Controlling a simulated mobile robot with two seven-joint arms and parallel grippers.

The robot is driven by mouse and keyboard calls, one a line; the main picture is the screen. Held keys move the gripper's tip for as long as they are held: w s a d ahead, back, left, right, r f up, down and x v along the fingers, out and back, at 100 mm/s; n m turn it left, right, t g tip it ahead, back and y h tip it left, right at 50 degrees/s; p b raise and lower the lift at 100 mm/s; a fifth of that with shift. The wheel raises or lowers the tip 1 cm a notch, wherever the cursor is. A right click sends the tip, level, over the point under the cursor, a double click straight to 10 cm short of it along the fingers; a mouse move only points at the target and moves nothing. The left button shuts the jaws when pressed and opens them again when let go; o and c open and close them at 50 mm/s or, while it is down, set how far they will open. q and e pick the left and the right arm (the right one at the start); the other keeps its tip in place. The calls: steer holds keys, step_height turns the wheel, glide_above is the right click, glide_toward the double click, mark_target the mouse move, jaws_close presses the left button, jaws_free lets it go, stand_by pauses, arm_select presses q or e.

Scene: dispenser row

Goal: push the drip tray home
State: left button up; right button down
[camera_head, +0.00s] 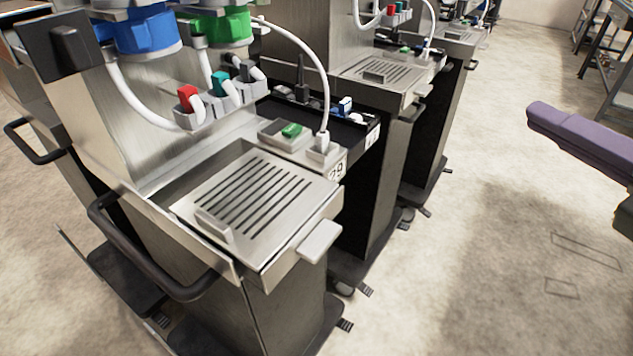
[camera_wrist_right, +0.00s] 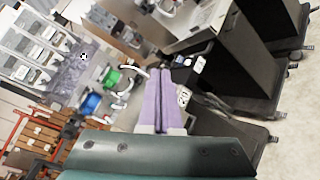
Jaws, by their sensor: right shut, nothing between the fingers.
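The drip tray (camera_head: 268,232) is a pale metal tray with a slotted grate and a small raised tab, at the front of the nearest dispenser. A light pull (camera_head: 320,240) sticks out from its front edge. The tray looks level; I cannot tell how far it stands out of its housing. My right gripper (camera_head: 540,112) has purple fingers and is at the right of the head view, apart from the tray with open space between. It also shows in the right wrist view (camera_wrist_right: 162,85), its fingers shut together and empty. My left gripper is not in view.
A black curved handle (camera_head: 150,265) sticks out at the nearest dispenser's left. Red and teal connectors (camera_head: 205,98) with white hoses sit above the tray. A green button block (camera_head: 291,130) is behind it. More dispensers stand farther back. The floor (camera_head: 480,260) at the right is clear.

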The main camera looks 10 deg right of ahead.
steer(key=s+a+f+n+y+b, duration=0.25)
steer(key=f+n+y+b, duration=0.35)
steer(key=f+n+b, duration=0.6)
steer(key=n+g+y+b, duration=0.4)
steer(key=n+y+b, duration=0.1)
steer(key=n+b, duration=0.2)
glide_toward(327, 246)
arm_select(q)
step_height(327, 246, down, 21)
steer(key=p, duration=0.2)
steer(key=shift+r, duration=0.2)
arm_select(e)
steer(key=x, duration=0.6)
steer(key=shift+w+f, duration=0.5)
steer(key=shift+f, duration=0.05)
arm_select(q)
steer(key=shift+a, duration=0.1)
arm_select(e)
steer(key=b+x, duration=0.1)
steer(key=x, duration=0.3)
steer(key=shift+f, duration=0.15)
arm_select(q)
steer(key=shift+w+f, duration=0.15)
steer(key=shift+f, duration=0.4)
arm_select(e)
steer(key=shift+s+d, duration=0.1)
